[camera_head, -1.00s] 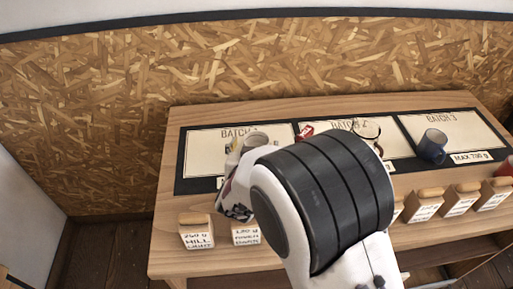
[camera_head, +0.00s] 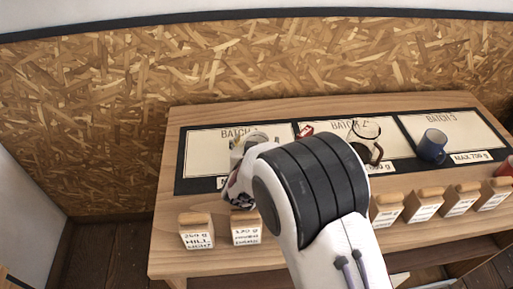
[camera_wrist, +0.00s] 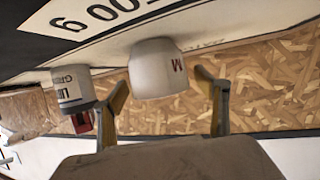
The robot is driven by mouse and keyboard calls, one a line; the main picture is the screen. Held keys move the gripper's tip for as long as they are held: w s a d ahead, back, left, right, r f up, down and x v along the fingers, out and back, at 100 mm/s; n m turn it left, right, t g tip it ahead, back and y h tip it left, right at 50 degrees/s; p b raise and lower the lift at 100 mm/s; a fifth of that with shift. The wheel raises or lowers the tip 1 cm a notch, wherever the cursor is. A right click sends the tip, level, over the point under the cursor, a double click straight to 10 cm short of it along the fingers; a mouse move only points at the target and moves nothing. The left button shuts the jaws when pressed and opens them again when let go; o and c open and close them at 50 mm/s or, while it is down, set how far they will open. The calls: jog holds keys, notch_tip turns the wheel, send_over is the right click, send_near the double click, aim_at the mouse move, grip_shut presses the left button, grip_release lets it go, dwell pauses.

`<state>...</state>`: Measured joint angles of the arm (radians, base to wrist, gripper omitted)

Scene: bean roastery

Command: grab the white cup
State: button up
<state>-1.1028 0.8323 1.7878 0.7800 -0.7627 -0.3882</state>
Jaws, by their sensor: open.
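The white cup (camera_wrist: 155,72), marked with a dark letter, is in the middle of the wrist view. My gripper (camera_wrist: 163,84) is open, with one finger on each side of the cup's near end. I cannot tell whether either finger touches it. In the head view a pale cup (camera_head: 257,137) shows on the Batch 1 card, partly hidden behind my wrist. My arm hides most of the gripper there.
A labelled grey-and-white container (camera_wrist: 72,92) with a red part is close to the left finger.

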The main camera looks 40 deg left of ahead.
dwell(0.4)
jog(key=c, duration=1.4)
jog(key=shift+o, duration=0.2)
jog(key=shift+r, duration=0.15)
notch_tip(320, 180, up, 10)
